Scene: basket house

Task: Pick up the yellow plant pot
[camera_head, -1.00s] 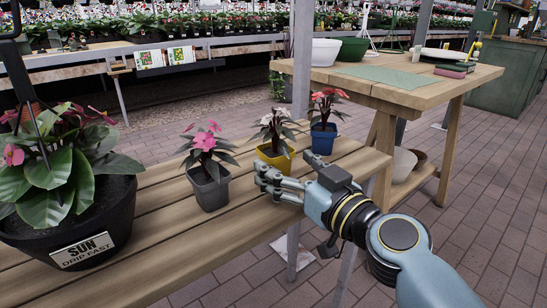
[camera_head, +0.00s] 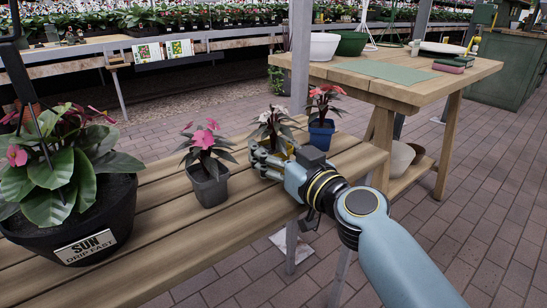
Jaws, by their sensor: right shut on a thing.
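The yellow plant pot (camera_head: 283,149) with pale flowers (camera_head: 272,122) and dark leaves stands on the slatted wooden bench, between a grey pot and a blue pot. My right gripper (camera_head: 266,161) is shut on the yellow pot from its near side. The gripper hides most of the pot, so I cannot tell whether its base is clear of the bench. My left gripper is not in view.
The grey pot (camera_head: 209,187) with pink flowers is close left, the blue pot (camera_head: 321,136) close behind right. A large black basket (camera_head: 75,228) fills the bench's left end. A wooden table (camera_head: 456,86) stands behind right; paved floor is open at right.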

